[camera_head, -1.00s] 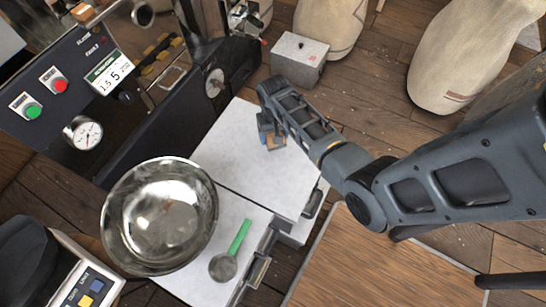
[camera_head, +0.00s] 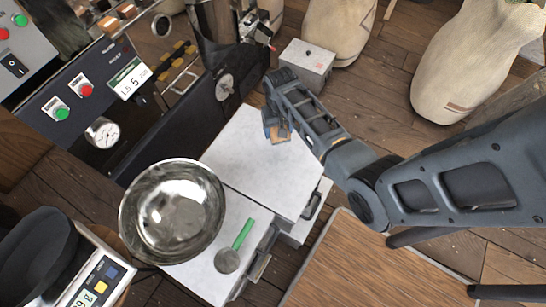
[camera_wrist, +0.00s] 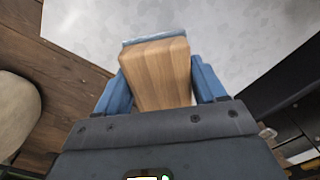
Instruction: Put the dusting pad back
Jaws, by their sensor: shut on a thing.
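The dusting pad has a wooden block grip (camera_wrist: 155,72) and a thin grey-blue pad edge at its far end in the wrist view. In the head view a little of its wood (camera_head: 281,134) shows beside the fingers. My gripper (camera_wrist: 161,80) is shut on the wooden block, one blue finger on each side. In the head view my gripper (camera_head: 273,130) is over the right part of the white cabinet top (camera_head: 240,155). I cannot tell whether the pad touches that top. The pad's underside is hidden.
A metal bowl (camera_head: 172,212) and a green-handled scoop (camera_head: 237,246) are on the lower white surface. A grey box (camera_head: 306,64) stands on the floor behind, near the sacks (camera_head: 470,60). The roaster panel (camera_head: 85,105) is left; a scale (camera_head: 95,275) is lower left.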

